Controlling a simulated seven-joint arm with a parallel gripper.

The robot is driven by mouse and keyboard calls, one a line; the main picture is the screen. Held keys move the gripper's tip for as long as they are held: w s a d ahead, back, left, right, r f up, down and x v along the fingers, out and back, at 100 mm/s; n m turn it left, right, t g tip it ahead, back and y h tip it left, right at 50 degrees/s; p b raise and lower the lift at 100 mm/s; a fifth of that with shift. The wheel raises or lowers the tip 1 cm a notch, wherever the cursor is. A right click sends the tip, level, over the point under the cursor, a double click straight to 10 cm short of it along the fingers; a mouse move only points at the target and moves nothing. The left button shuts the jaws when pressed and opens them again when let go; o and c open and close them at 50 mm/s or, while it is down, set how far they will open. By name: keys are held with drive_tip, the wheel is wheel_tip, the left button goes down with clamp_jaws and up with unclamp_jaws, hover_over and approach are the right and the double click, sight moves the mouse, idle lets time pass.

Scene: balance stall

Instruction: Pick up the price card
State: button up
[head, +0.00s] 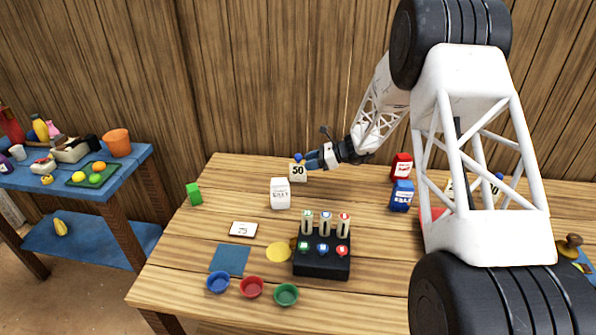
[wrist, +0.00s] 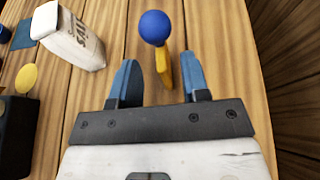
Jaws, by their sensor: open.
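An upright pale-yellow card marked 50 (head: 298,173), topped by a blue ball, stands at the back of the wooden table. In the wrist view its blue ball (wrist: 154,27) and narrow yellow edge (wrist: 163,68) show edge-on, in line with the gap between my fingertips. My gripper (head: 311,161) is open with its blue fingers pointing at this card; in the wrist view the gripper (wrist: 158,64) holds nothing. I cannot tell whether a finger touches the card. A white card marked 75 (head: 243,229) lies nearer the front left.
A white salt carton (head: 280,194) stands just in front of the 50 card. A black block with marked tubes (head: 322,265), several small bowls (head: 252,287) and a green block (head: 194,194) are on the table. Blue and red cartons (head: 401,196) stand right of my gripper. My arm hides part of the right side.

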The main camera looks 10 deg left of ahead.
hover_over(298, 181)
drive_tip(key=shift+w+f, duration=0.25)
drive_tip(key=shift+f, duration=0.85)
clamp_jaws()
